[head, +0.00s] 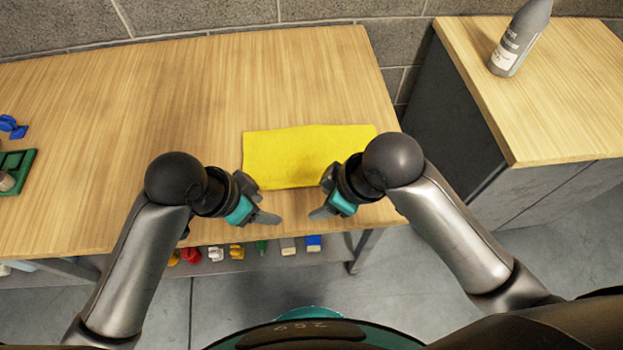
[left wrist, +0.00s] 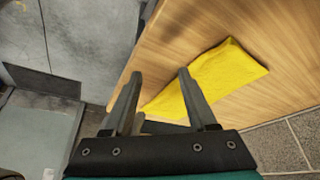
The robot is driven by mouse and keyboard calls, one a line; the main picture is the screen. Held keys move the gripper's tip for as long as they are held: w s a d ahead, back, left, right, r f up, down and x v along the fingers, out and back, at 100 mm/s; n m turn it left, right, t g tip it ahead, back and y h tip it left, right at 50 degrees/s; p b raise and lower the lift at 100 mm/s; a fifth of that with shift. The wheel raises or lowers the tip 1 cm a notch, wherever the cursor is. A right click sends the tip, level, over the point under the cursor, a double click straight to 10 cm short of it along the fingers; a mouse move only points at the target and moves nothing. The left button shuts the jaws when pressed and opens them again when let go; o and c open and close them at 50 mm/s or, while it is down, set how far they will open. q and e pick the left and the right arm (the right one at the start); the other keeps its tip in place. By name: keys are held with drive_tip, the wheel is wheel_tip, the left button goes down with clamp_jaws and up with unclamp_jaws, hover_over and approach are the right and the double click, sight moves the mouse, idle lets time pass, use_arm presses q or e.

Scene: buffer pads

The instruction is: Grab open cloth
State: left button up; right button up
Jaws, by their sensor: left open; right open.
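A yellow cloth (head: 300,150) lies flat on the wooden table, a wide folded rectangle close to the front right part of the top. It also shows in the left wrist view (left wrist: 222,75), beyond the fingers. My left gripper (head: 265,212) is open and empty at the cloth's front left corner, near the table's front edge. In the left wrist view its two fingers (left wrist: 155,100) are spread apart with nothing held between them. My right gripper (head: 322,208) is open at the cloth's front right side, and its wrist hides part of the cloth. Whether either gripper touches the cloth is unclear.
The wooden table (head: 190,100) is mostly bare. A green tray (head: 20,165) and a blue item (head: 12,127) sit at its left. Several coloured items lie on a shelf below. A grey bottle (head: 520,38) stands on the cabinet (head: 560,110) at right. A block wall is behind.

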use_arm(q)
drive_tip(key=w+a+r+m+g, duration=0.3)
drive_tip(key=w+a+r+m, duration=0.1)
drive_tip(key=w+m, duration=0.4)
use_arm(e)
drive_tip(key=w+d+r+n+g+h, duration=0.35)
drive_tip(key=w+d+n, duration=0.25)
drive_tip(key=w+d, duration=0.45)
use_arm(q)
drive_tip(key=shift+n+y, duration=0.3)
drive_tip(key=shift+w+f, duration=0.15)
drive_tip(key=shift+f, duration=1.75)
drive_tip(key=shift+w+f, duration=0.15)
drive_tip(key=shift+f, duration=1.75)
use_arm(e)
drive_tip(key=shift+t, duration=0.35)
drive_tip(key=shift+s+d+f, duration=0.2)
drive_tip(key=shift+s+f, duration=0.15)
drive_tip(key=shift+f, duration=1.1)
drive_tip(key=shift+s+d+f, duration=0.2)
drive_tip(key=shift+s+f, duration=0.1)
drive_tip(key=shift+f, duration=1.15)
drive_tip(key=shift+s+d+f, duration=0.2)
drive_tip(key=shift+s+f, duration=0.15)
drive_tip(key=shift+f, duration=1.1)
use_arm(q)
drive_tip(key=shift+f+b, duration=0.35)
drive_tip(key=shift+b, duration=0.05)
use_arm(e)
drive_tip(key=shift+f, duration=0.35)
